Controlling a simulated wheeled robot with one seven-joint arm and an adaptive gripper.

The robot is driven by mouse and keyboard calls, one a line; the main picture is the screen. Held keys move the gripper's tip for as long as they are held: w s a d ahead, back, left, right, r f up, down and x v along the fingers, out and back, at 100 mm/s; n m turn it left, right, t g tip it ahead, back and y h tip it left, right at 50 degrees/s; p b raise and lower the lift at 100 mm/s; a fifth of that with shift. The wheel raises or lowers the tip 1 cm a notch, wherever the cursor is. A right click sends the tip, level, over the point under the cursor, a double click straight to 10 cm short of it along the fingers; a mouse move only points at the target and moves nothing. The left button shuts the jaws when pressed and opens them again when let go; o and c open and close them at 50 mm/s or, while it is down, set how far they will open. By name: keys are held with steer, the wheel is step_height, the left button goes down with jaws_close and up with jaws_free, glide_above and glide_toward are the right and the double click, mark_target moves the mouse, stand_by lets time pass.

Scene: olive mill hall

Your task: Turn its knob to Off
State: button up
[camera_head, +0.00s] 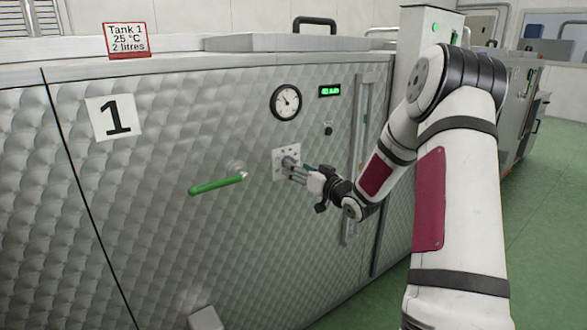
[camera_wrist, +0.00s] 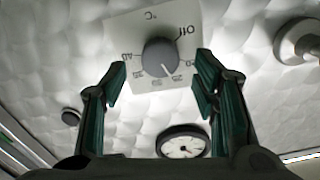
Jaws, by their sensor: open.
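The round grey knob (camera_wrist: 161,52) sits on a light square dial plate (camera_wrist: 190,78) marked °C, with Off at the upper right and numbers around the lower side. The knob's white pointer line aims down and slightly right, towards the numbers and away from Off. My gripper (camera_wrist: 160,78) is open, its green-padded fingers on either side of the knob and apart from it in the picture. In the head view my gripper (camera_head: 301,172) is just in front of the plate (camera_head: 279,170). It partly hides the knob (camera_head: 288,162).
A green-handled lever (camera_head: 216,185) sticks out left of the plate. A round gauge (camera_head: 286,102), a green display (camera_head: 329,91) and a small black knob (camera_head: 328,130) sit above. A vertical bar (camera_head: 357,150) runs right. The tank sign (camera_head: 127,39) reads Tank 1, 25 °C.

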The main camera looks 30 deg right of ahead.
steer(key=shift+w, duration=1.45)
steer(key=c, duration=1.2)
steer(key=shift+o, duration=0.2)
steer(key=shift+a+n+b, duration=0.1)
steer(key=shift+n+b, duration=0.2)
steer(key=n+b, duration=1.9)
steer(key=b, duration=0.2)
steer(key=shift+f, duration=0.2)
steer(key=shift+r+n+b, duration=0.1)
steer(key=shift+n+b, duration=0.2)
steer(key=shift+b, duration=0.1)
